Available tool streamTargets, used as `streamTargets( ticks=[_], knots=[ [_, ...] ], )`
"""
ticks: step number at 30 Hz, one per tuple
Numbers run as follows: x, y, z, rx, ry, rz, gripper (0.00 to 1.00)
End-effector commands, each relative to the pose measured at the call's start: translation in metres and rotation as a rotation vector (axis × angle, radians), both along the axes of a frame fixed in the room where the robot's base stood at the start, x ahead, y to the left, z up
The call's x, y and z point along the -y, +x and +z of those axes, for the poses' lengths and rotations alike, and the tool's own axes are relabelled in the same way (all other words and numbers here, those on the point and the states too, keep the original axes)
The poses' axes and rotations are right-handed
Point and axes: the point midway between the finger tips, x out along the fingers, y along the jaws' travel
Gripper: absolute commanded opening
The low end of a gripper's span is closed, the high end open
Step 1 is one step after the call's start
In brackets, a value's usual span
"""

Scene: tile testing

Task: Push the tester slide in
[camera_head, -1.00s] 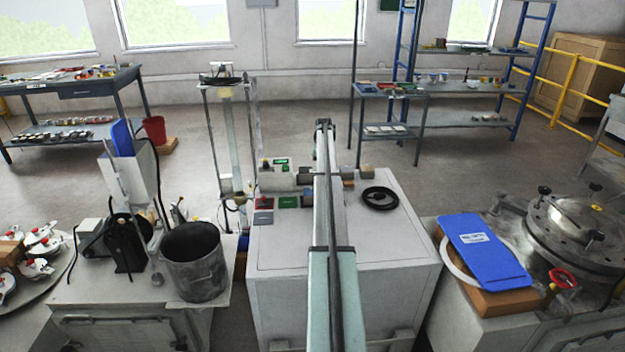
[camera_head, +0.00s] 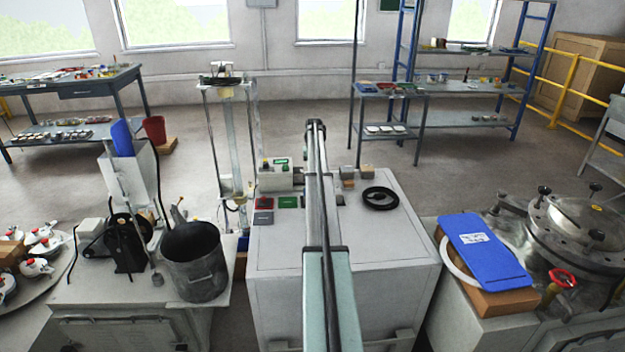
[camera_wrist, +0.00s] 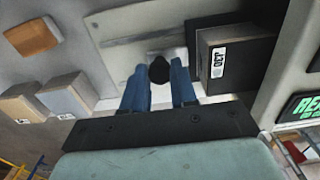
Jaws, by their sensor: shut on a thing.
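The tester (camera_head: 275,181) stands on a white cabinet in the middle of the head view, with a small green display. My arm reaches over it and hides part of it. In the wrist view, my gripper (camera_wrist: 158,76) has its two blue fingers on either side of a round black knob (camera_wrist: 160,67), shut on it. The knob sits in front of a pale grey plate (camera_wrist: 125,55), apparently the slide. How far the slide is in cannot be told. My fingers are hidden in the head view.
In the wrist view, a dark block with a white label (camera_wrist: 232,60) stands close right of the fingers, and a green-lit display (camera_wrist: 305,106) is farther right. Small blocks (camera_wrist: 50,100) lie at left. A black ring (camera_head: 380,198) lies on the cabinet top, whose front is clear.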

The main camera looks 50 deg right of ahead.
Motion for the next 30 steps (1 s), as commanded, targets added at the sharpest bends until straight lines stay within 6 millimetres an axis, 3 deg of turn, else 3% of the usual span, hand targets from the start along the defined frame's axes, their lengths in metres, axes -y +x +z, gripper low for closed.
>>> streamTargets(
  ticks=[30],
  knots=[
    [-0.015, 0.016, 0.001, 0.001, -0.001, 0.001, 0.05]
  ],
)
